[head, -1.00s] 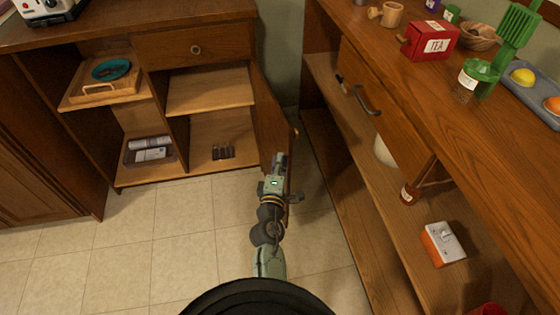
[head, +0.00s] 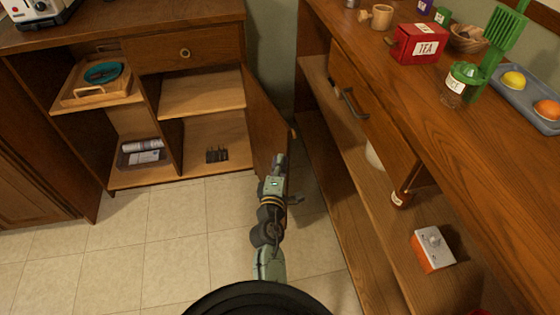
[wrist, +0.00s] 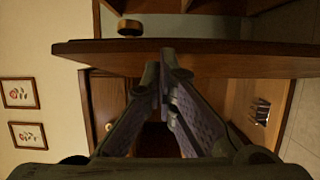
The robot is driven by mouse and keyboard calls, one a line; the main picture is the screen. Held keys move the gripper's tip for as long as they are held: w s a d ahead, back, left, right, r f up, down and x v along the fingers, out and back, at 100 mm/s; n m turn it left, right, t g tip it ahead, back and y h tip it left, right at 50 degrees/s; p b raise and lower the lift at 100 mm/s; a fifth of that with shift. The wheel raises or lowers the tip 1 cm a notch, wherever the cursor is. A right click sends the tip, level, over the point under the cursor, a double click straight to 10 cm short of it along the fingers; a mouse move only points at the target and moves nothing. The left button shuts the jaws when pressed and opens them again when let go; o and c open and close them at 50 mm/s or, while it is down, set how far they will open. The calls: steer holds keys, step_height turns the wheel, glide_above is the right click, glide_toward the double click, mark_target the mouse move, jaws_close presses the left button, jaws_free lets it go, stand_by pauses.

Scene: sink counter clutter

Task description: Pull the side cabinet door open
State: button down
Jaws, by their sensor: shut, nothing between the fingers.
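The side cabinet door (head: 265,125) stands open, swung out from the right side of the wooden cabinet. Shelves behind it are in plain view. In the wrist view the door (wrist: 230,62) crosses the upper part as a slab, with its round knob (wrist: 130,27) on the far side from my fingers. My gripper (head: 280,160) is at the door's inner side, near its free edge. Its fingers (wrist: 163,85) are shut and empty, with the tips close against the door. I cannot tell whether they touch it.
A wooden counter (head: 455,120) with an open lower shelf runs along the right, carrying a red tea box (head: 418,45) and a grey tray (head: 520,92). Dark small items (head: 217,155) stand inside the cabinet. Tiled floor (head: 170,240) is clear at left.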

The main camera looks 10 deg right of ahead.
steer(key=shift+r, duration=0.1)
step_height(320, 180, up, 10)
steer(key=shift+f, duration=0.1)
